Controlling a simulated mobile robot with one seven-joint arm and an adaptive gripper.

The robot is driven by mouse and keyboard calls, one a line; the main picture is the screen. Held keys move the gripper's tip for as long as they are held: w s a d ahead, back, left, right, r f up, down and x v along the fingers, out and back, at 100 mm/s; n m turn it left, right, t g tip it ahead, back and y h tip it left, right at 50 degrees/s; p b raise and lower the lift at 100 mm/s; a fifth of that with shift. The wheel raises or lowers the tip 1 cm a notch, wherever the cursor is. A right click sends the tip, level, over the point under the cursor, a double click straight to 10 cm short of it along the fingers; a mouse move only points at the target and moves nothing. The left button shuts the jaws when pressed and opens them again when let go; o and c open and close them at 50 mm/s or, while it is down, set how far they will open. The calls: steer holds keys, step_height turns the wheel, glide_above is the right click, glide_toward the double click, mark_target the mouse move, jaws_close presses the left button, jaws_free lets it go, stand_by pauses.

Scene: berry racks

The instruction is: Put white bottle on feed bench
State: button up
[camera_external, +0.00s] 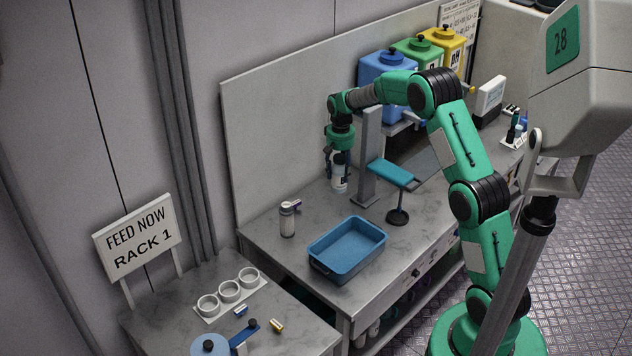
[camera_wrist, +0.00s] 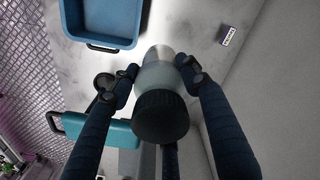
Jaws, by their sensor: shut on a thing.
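The feed bench (camera_external: 285,325) is at lower left, beside the "FEED NOW RACK 1" sign (camera_external: 138,237). A white holder with three round cups (camera_external: 229,291) sits on it.
A blue tray (camera_external: 347,249), also in the wrist view (camera_wrist: 110,45), lies between my gripper and the feed bench. A grey post (camera_external: 365,160) and a teal-topped stand (camera_external: 392,174) are close to the right.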

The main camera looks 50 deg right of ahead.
mark_target(339, 186)
step_height(339, 186, down, 7)
steer(key=shift+f, duration=0.15)
steer(key=shift+f, duration=0.1)
stand_by(0.4)
step_height(339, 186, down, 6)
stand_by(0.5)
steer(key=shift+f, duration=1.9)
steer(key=shift+f, duration=0.15)
steer(key=o, duration=1.4)
